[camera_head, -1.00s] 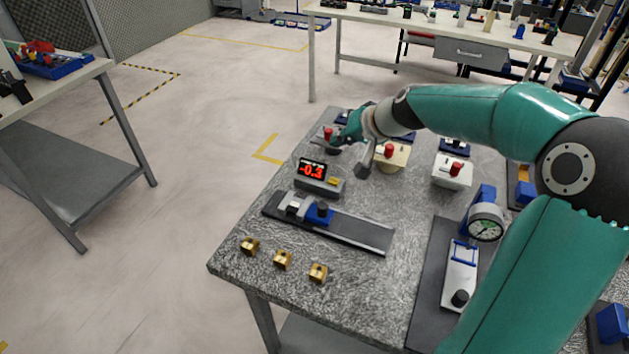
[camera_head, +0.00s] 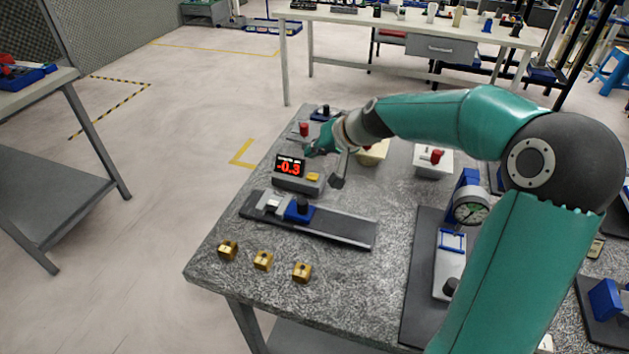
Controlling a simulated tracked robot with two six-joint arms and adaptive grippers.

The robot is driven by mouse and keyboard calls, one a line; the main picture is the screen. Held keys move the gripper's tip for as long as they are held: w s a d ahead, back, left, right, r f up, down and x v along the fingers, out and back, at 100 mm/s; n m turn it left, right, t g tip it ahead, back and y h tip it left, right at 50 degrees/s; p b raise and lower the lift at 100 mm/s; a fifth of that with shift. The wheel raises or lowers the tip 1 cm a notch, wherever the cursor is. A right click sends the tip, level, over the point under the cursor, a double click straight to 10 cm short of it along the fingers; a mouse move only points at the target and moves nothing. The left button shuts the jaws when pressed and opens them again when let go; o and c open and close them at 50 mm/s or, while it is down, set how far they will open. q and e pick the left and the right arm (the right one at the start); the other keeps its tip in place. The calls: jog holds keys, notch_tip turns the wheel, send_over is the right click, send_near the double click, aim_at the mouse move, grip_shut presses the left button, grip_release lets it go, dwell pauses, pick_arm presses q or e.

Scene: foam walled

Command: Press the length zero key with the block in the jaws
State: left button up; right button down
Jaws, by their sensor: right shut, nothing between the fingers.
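The length display (camera_head: 289,167) reads -0.3 in red digits on a grey box. A yellow key (camera_head: 313,177) is on the right of that box. In front lies a dark rail gauge (camera_head: 340,229) with a light grey jaw (camera_head: 268,203) and a blue slider (camera_head: 298,210) at its left end. I cannot tell a separate block between them. My left gripper is not in view.
Several brass blocks (camera_head: 263,261) sit along the table's front left. A dial gauge stand (camera_head: 468,205) is at the right. A white box with a red knob (camera_head: 433,161) and a beige one (camera_head: 372,156) stand behind. Granite between brass blocks and rail is clear.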

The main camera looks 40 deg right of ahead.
aim_at(315, 177)
notch_tip(315, 177, down, 4)
jog(key=b, duration=0.3)
dwell(1.3)
jog(key=shift+s+f+b, duration=0.2)
jog(key=shift+f+b, duration=0.1)
jog(key=shift+b, duration=0.3)
jog(key=shift+f+b, duration=0.5)
jog(key=shift+b, duration=0.05)
dwell(0.5)
dwell(0.4)
jog(key=shift+r+p, duration=0.7)
jog(key=shift+r, duration=0.2)
